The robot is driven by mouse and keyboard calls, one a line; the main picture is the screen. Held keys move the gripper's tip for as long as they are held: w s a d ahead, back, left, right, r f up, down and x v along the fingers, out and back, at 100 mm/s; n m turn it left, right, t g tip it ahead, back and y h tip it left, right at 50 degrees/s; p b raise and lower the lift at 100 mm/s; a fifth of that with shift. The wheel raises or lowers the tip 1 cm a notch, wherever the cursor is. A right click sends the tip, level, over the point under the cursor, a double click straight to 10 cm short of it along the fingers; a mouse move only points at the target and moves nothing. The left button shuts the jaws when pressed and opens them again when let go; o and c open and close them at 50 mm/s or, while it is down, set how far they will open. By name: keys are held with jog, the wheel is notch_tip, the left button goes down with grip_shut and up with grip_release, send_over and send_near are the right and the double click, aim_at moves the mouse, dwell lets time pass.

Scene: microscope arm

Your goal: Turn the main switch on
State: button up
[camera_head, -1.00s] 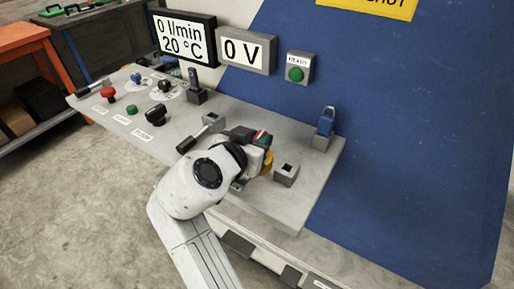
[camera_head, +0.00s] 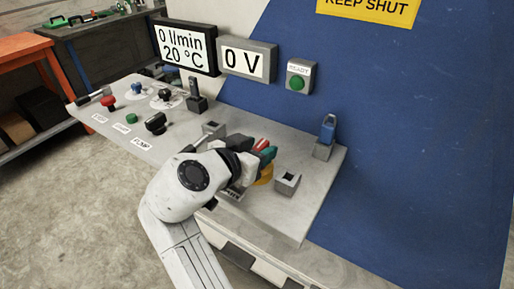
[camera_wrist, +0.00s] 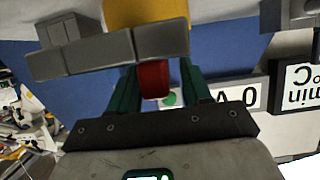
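The main switch shows as a red handle (camera_head: 261,145) on a yellow base (camera_head: 265,175) at the front right of the grey console. My gripper (camera_head: 256,149) is at the switch, with its green fingers around the red handle.
A grey socket block (camera_head: 287,183) stands just right of the switch, and a blue padlock (camera_head: 328,128) on a block stands behind it. Knobs, a red button (camera_head: 108,103) and a black handle (camera_head: 155,123) lie to the left. A blue wall panel (camera_head: 420,130) rises behind.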

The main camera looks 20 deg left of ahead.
jog(key=shift+r, duration=0.1)
jog(key=v, duration=1)
jog(key=shift+s, duration=0.4)
jog(key=shift+a, duration=0.1)
